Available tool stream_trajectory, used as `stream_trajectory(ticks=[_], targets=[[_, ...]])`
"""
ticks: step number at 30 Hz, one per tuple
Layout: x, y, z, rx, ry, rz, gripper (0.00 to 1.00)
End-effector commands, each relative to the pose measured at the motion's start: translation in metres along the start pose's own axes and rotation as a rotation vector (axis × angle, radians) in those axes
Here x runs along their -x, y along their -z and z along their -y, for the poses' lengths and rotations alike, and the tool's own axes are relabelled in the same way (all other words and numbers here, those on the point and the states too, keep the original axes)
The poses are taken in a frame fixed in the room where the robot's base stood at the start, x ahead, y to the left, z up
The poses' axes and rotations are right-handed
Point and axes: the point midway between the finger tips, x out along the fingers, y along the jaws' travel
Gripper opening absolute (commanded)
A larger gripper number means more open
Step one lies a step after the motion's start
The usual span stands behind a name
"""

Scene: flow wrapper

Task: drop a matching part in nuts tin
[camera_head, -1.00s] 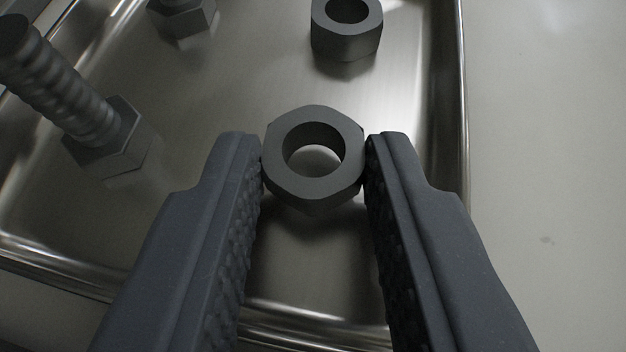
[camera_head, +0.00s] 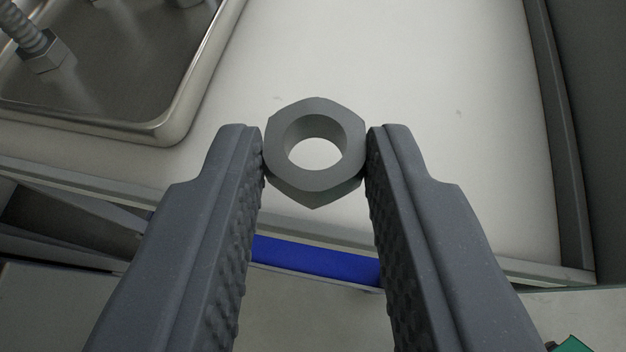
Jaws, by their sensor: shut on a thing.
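A dark grey hex nut (camera_head: 315,188) is held between the fingertips of my gripper (camera_head: 315,150), which is shut on its two sides. The nut's hole faces the camera, and pale surface shows through it. My gripper holds it over the pale worktop, to the right of the metal tray. No nuts tin can be made out in this view.
The shiny metal tray (camera_head: 172,130) lies at the upper left with a raised rim. The pale worktop (camera_head: 420,90) is clear. A blue strip (camera_head: 315,262) runs below its front edge. A grey wall or panel edge (camera_head: 560,130) bounds the right. A green piece (camera_head: 573,344) shows at the lower right.

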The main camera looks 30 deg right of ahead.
Motion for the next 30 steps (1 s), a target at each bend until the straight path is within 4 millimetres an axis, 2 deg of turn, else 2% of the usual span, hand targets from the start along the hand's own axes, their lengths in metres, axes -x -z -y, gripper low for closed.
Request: stream_trajectory(ticks=[7, 22, 26, 30], targets=[[0.013, -0.004, -0.016, 0.002, 0.0, -0.001, 0.04], [0.013, -0.001, -0.016, 0.001, 0.004, -0.002, 0.04], [0.004, 0.022, -0.004, 0.012, 0.033, -0.003, 0.04], [-0.01, 0.069, 0.01, 0.047, 0.096, -0.006, 0.04]])
